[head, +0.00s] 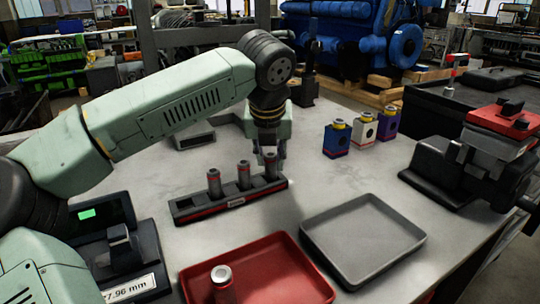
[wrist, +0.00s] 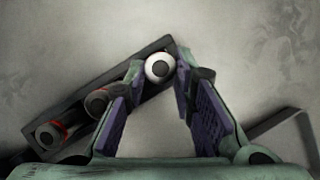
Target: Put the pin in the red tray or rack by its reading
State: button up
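The black rack (head: 190,214) with a red stripe stands on the bench and holds three grey pins: the left pin (head: 214,183), the middle pin (head: 243,175) and the right-end pin (head: 271,166). My gripper (head: 269,152) points down over the right-end pin. In the wrist view the round top of this pin (wrist: 159,68) lies between my fingertips (wrist: 160,66), with narrow gaps; the gripper looks open. The red tray (head: 285,284) is at the front, with one pin (head: 222,283) standing in it. The gauge's label (head: 130,288) reads "7.96 mm", its left end possibly hidden.
A grey tray (head: 362,206) lies right of the red tray. A black fixture with a red top (head: 500,122) stands at the right edge. The bench between the rack and the blocks is clear.

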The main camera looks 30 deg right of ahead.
jog(key=o, duration=0.5)
jog(key=shift+o, duration=0.4)
jog(key=o, duration=0.3)
jog(key=shift+r, duration=0.1)
jog(key=shift+r+p, duration=2.55)
jog(key=shift+r, duration=1.35)
jog(key=shift+s, duration=0.1)
